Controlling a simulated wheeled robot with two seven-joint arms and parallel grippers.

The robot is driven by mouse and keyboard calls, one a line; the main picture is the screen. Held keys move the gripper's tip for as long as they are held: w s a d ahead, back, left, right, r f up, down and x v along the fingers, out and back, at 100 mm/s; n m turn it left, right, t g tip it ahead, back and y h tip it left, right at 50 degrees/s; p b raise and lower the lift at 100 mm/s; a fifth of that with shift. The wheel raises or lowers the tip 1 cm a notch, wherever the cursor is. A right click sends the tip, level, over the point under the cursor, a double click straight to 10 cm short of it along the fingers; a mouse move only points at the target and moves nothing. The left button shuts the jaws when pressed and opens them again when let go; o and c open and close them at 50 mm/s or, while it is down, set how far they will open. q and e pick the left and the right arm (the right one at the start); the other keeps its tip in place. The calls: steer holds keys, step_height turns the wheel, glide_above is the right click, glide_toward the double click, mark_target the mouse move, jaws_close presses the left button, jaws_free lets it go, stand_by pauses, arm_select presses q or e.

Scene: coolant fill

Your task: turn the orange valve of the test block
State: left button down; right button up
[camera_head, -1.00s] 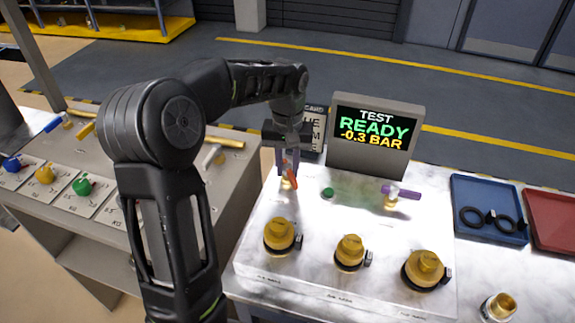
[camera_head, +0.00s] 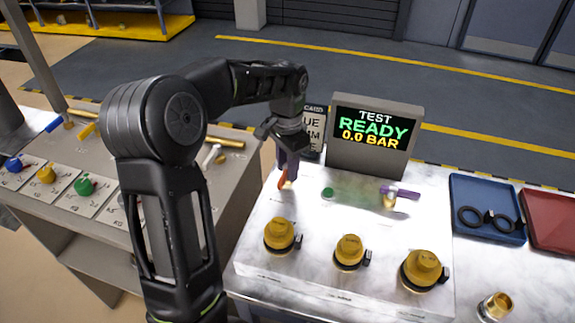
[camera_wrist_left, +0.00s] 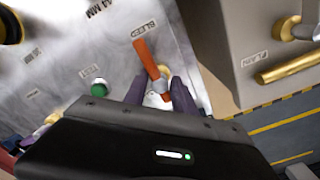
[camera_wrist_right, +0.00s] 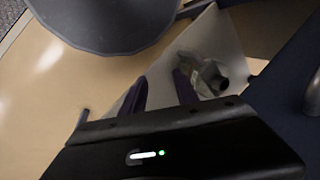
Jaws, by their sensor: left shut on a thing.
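The orange valve (camera_head: 283,181) stands at the back left of the white test block (camera_head: 325,225). In the left wrist view its orange handle (camera_wrist_left: 147,58) sticks out past the fingers beside a "BLEED" label. My left gripper (camera_head: 287,165) is at this valve, pointing down. Its purple fingers (camera_wrist_left: 159,90) are shut on the valve, on either side of its pale middle part. The gripper body hides the lower part. The block's display (camera_head: 375,128) reads "TEST READY 0.0 BAR". My right gripper (camera_wrist_right: 161,80) is open and empty, away from the block.
A purple-handled valve (camera_head: 401,193) and a green button (camera_head: 328,193) are on the block behind several yellow caps (camera_head: 349,250). A blue tray (camera_head: 488,236) with black rings and a red tray (camera_head: 551,230) lie to the right. A grey bench (camera_head: 130,215) stands left.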

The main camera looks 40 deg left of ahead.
arm_select(q)
steer(key=shift+m, duration=0.5)
steer(key=c, duration=0.9)
jaws_free()
steer(key=shift+c, duration=0.2)
steer(key=shift+r+b, duration=0.3)
steer(key=shift+r, duration=3.6)
